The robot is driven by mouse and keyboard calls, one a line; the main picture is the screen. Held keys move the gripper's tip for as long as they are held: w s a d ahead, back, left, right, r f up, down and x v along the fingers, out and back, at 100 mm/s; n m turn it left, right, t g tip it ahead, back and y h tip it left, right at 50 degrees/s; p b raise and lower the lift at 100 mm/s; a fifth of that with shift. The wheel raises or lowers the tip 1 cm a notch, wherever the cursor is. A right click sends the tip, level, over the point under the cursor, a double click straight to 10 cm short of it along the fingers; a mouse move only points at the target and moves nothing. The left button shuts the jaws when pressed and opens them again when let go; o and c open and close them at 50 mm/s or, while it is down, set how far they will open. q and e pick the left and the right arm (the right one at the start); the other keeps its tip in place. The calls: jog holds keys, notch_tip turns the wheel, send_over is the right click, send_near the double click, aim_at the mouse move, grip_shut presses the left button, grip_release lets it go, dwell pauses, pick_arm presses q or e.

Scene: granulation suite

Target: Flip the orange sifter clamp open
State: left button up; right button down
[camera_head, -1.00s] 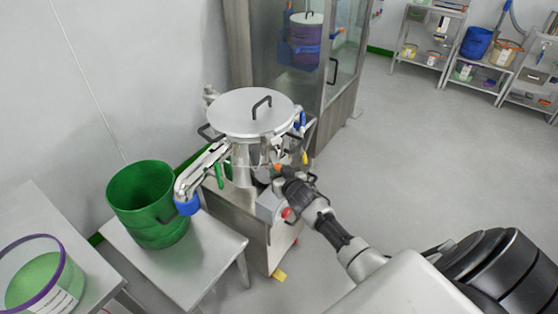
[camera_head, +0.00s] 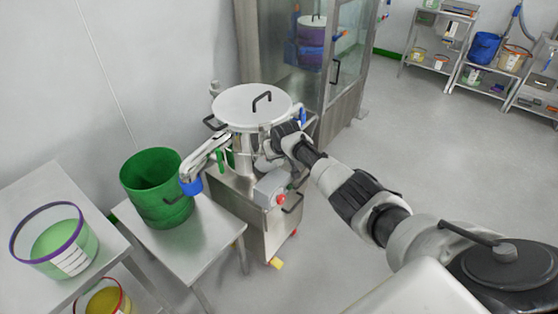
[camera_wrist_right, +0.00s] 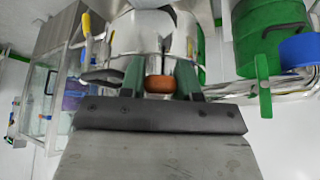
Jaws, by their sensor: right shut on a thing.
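The sifter is a round steel drum with a flat lid (camera_head: 252,106) and a black lid handle, on a steel cart in the head view. My right gripper (camera_wrist_right: 160,80) comes in from the right against the front of the drum, and its wrist covers the clamp there. In the right wrist view, the orange clamp end (camera_wrist_right: 160,84) lies between my green fingers, which are closed on it. The steel drum wall (camera_wrist_right: 140,35) is just beyond. In the head view I cannot tell the clamp's angle. My left gripper is not in view.
A steel spout (camera_head: 207,152) with a blue end points at a green bucket (camera_head: 160,203) on a low steel table (camera_head: 190,248). A grey control box (camera_head: 268,190) with a red button sits below my right wrist. A glass cabinet (camera_head: 345,75) stands behind. The floor at right is clear.

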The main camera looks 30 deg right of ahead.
jog(key=shift+w+d+r, duration=0.1)
jog(key=shift+w+r, duration=0.15)
jog(key=shift+r, duration=0.25)
jog(key=shift+w+d+r, duration=0.1)
jog(key=shift+w+r, duration=0.15)
jog(key=shift+r, duration=0.25)
jog(key=c, duration=1.1)
grip_release()
jog(key=shift+c, duration=0.2)
jog(key=shift+o, duration=1.2)
jog(key=shift+w+d+f, duration=0.1)
jog(key=shift+w, duration=0.15)
jog(key=shift+o, duration=0.5)
jog(key=shift+w+f, duration=0.15)
jog(key=shift+f, duration=0.15)
jog(key=shift+s+r, duration=0.15)
jog(key=shift+s, duration=0.25)
jog(key=p+v, duration=0.1)
jog(key=v, duration=0.9)
jog(key=shift+r, duration=0.2)
